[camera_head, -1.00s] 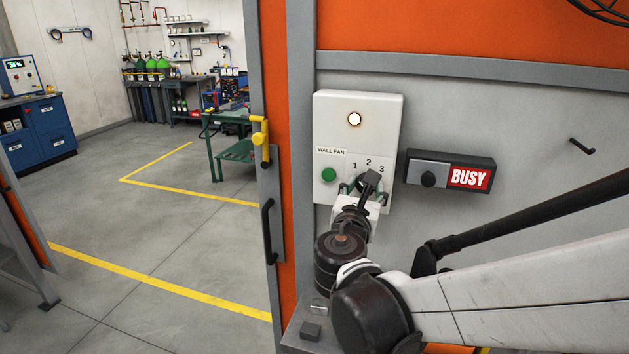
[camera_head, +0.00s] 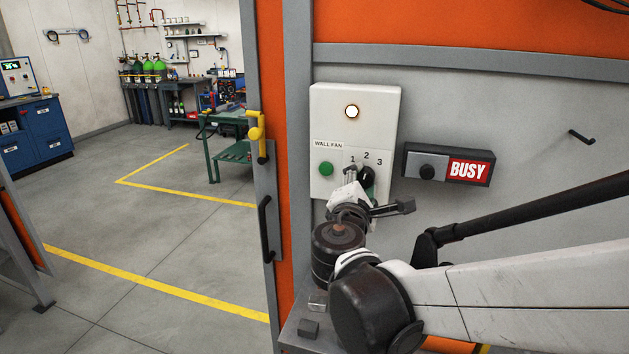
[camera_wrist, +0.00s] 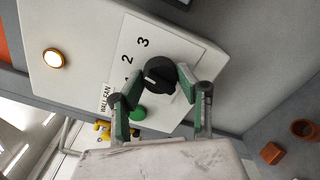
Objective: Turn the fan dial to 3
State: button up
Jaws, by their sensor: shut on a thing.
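The fan dial (camera_head: 366,177) is a round black knob with a small white mark, low on the white WALL FAN panel (camera_head: 330,115). The numbers 1, 2 and 3 arc above it. Its mark appears to point near 2, but the exact angle is hard to tell. The dial (camera_wrist: 159,76) also shows in the wrist view, between the green-padded fingers of my gripper (camera_wrist: 160,82). My gripper is shut on the dial. In the head view, my wrist hides part of the dial's lower left and most of the fingers.
A green button (camera_head: 326,169) sits left of the dial, and a lit round lamp (camera_head: 352,111) is above. A BUSY sign with a black knob (camera_head: 449,165) is close on the right. A yellow door handle (camera_head: 257,133) is on the orange frame at left.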

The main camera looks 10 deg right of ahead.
jog(key=m, duration=0.6)
jog(key=shift+b, duration=0.4)
jog(key=shift+m, duration=0.4)
jog(key=o, duration=1.2)
jog(key=shift+c, duration=0.2)
jog(key=v, duration=1.2)
